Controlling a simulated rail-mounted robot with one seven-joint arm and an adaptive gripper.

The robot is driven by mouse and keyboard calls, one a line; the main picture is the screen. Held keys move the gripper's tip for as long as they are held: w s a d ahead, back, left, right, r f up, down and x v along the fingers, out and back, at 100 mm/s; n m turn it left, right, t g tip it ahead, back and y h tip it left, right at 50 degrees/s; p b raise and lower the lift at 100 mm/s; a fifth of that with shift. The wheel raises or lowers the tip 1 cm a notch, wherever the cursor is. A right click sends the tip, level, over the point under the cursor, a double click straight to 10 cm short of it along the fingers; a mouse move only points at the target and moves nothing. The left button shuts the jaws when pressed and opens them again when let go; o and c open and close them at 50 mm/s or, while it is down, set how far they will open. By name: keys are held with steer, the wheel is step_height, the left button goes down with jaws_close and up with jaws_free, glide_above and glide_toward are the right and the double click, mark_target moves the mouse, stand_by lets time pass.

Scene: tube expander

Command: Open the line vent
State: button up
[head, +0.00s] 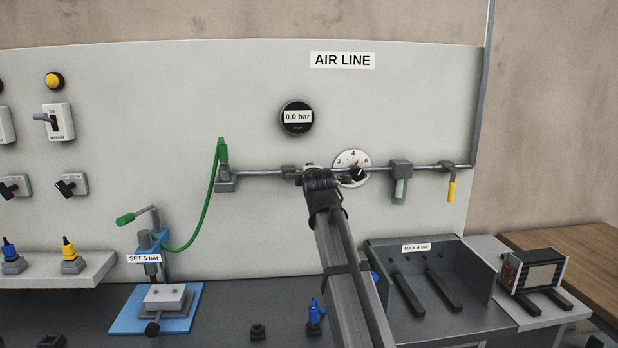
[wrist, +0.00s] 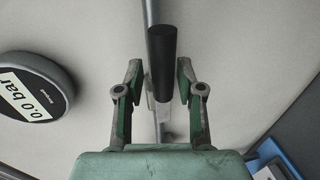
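The air line, a thin horizontal pipe (head: 265,173), runs across the grey panel. It also shows as a grey rod in the wrist view (wrist: 150,12). My gripper (head: 310,176) is at the pipe, left of the regulator dial, and my arm hides that part of the line. In the wrist view my gripper (wrist: 159,66) is open, with its two fingers on either side of a black handle (wrist: 162,55). A gap shows between the left finger and the handle. I cannot tell for certain that this handle belongs to the line vent.
A round gauge reading 0.0 bar (head: 297,118) is above the pipe. The regulator dial (head: 346,160), a filter (head: 400,185) and a yellow lever (head: 452,190) are to the right. A green hose (head: 207,205) hangs from the left fitting toward the blue tool.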

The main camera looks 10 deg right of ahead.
steer(key=shift+s, duration=0.1)
steer(key=shift+s, duration=0.25)
steer(key=v, duration=1.1)
steer(key=shift+s, duration=0.15)
steer(key=shift+r, duration=0.1)
